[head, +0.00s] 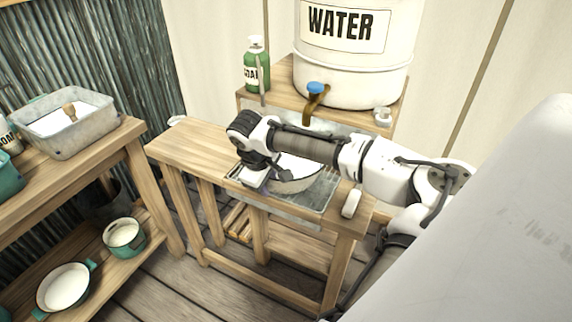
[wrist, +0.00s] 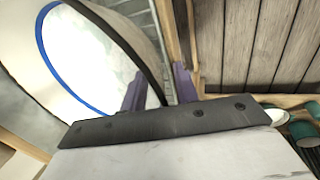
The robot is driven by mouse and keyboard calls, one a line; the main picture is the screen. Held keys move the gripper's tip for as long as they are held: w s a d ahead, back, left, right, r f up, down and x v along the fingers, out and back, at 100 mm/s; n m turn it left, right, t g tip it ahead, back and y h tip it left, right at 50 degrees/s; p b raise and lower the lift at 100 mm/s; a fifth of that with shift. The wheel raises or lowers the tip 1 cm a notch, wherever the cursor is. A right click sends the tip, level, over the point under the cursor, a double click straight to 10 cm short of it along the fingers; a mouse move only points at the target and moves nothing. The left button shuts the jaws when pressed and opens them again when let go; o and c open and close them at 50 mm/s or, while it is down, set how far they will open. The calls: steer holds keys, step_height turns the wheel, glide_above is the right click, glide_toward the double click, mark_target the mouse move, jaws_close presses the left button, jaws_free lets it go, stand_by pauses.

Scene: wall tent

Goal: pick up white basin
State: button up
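The white basin (head: 296,180) rests in the metal sink tray of the wooden washstand, partly hidden by my arm in the head view. In the wrist view the basin (wrist: 95,62) fills the upper left, with a white inside, a blue ring and a dark rim. My gripper (head: 258,178) is down at the basin's left side. In the wrist view the two purple fingers of my gripper (wrist: 160,90) stand apart, with the rim passing between them. A gap shows beside the rim, so the gripper looks open. Contact with the rim cannot be made out.
A white water barrel (head: 350,65) with a tap stands behind the sink, beside a green soap bottle (head: 257,68). A left table holds a grey tub (head: 70,135); green-and-white pots (head: 124,236) sit on its lower shelf. The washstand's left top (head: 185,143) is clear.

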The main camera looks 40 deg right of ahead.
stand_by(0.3)
jaws_close()
steer(key=shift+f, duration=0.1)
steer(key=shift+s+a+f, duration=0.1)
stand_by(1.0)
